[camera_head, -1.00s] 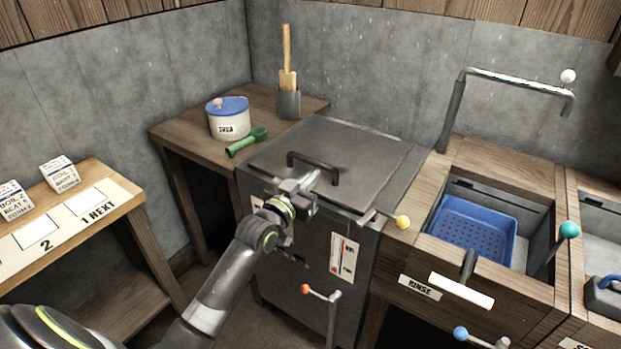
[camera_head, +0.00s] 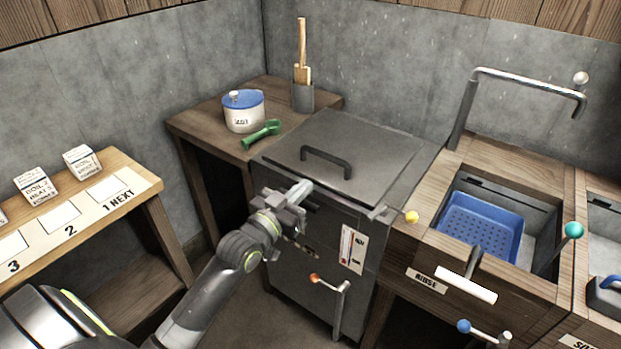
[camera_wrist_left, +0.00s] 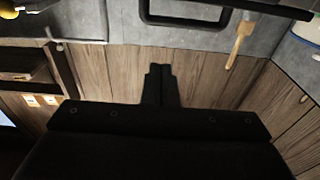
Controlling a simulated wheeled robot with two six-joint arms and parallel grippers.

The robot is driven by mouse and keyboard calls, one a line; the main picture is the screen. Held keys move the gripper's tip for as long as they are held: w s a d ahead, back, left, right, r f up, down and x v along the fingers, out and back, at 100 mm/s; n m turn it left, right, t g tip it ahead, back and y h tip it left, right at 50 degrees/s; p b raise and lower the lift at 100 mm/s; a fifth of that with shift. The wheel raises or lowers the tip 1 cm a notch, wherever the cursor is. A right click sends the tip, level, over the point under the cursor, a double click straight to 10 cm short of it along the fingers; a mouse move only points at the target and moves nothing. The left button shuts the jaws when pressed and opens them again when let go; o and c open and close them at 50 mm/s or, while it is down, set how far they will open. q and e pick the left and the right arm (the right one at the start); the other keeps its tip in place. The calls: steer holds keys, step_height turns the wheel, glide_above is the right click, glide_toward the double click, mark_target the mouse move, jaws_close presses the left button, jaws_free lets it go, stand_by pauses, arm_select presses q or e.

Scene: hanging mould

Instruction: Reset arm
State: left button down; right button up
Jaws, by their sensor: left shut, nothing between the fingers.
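My left gripper (camera_head: 303,190) is shut and empty. In the head view it is in front of the upper front edge of the dark metal cabinet (camera_head: 300,262), below and left of the black handle (camera_head: 327,158) on its closed lid (camera_head: 372,143). It looks apart from the handle. In the left wrist view the shut fingers (camera_wrist_left: 159,85) point up the picture with nothing between them, and a dark handle bar crosses the top. My right gripper is not in view.
A rinse basin with a blue tray (camera_head: 482,227) is at right. Boxes stand on the numbered shelf (camera_head: 140,180) at left.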

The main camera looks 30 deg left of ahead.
arm_select(q)
steer(key=s+f+g+y, duration=0.2)
steer(key=s+f+g, duration=0.6)
steer(key=s+f, duration=0.55)
steer(key=s+a+f+n+g+y, duration=0.15)
steer(key=s+g, duration=0.25)
steer(key=s, duration=0.5)
steer(key=s+f+n+g+y, duration=0.1)
steer(key=s+f+g, duration=0.15)
steer(key=s, duration=0.65)
step_height(320, 180, down, 22)
steer(key=a+g+p, duration=0.1)
steer(key=g+p, duration=0.1)
steer(key=p, duration=0.1)
steer(key=s+d+f+g+p, duration=0.1)
steer(key=s+f+p, duration=0.1)
steer(key=s+f, duration=1)
steer(key=shift+s+f+h+p, duration=0.25)
steer(key=shift+s+h+p, duration=0.2)
steer(key=shift+s, duration=1.15)
